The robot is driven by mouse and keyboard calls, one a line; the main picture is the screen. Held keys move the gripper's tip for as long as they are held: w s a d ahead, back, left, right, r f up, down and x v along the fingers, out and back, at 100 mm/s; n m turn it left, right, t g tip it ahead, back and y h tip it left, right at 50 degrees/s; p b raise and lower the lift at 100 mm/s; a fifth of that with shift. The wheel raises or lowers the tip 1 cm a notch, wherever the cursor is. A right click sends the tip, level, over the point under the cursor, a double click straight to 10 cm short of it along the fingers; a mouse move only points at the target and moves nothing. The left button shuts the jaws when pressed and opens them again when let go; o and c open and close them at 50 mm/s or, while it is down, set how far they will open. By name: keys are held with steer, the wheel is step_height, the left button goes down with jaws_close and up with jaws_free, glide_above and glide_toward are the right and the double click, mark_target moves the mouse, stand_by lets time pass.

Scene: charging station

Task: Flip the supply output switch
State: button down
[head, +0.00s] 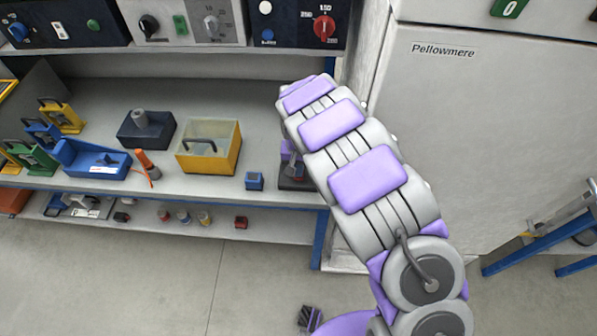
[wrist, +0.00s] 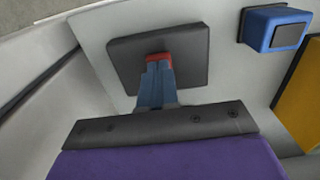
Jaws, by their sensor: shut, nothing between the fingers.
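In the wrist view my gripper (wrist: 156,72) is shut, with its narrow blue-grey fingers together over a dark square block (wrist: 187,62). A small red part (wrist: 158,58) shows right at the fingertips; I cannot tell whether it belongs to the block or to the fingers, or whether they touch. In the head view the dark block (head: 297,184) sits at the right end of the bench shelf, partly hidden by my arm. No switch is clearly identifiable as the supply output switch. Panels on the upper shelf carry a red dial (head: 324,27) and a white round button (head: 265,7).
A small blue box (head: 254,181) stands just left of the block, with a yellow clear-topped case (head: 209,147) further left. A white Pellowmere cabinet (head: 470,130) stands right of the bench. A blue-legged stand (head: 535,236) is at the far right.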

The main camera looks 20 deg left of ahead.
steer(key=shift+f, duration=0.6)
stand_by(0.3)
steer(key=shift+r, duration=0.1)
steer(key=shift+r+p, duration=1.35)
steer(key=shift+r, duration=2.1)
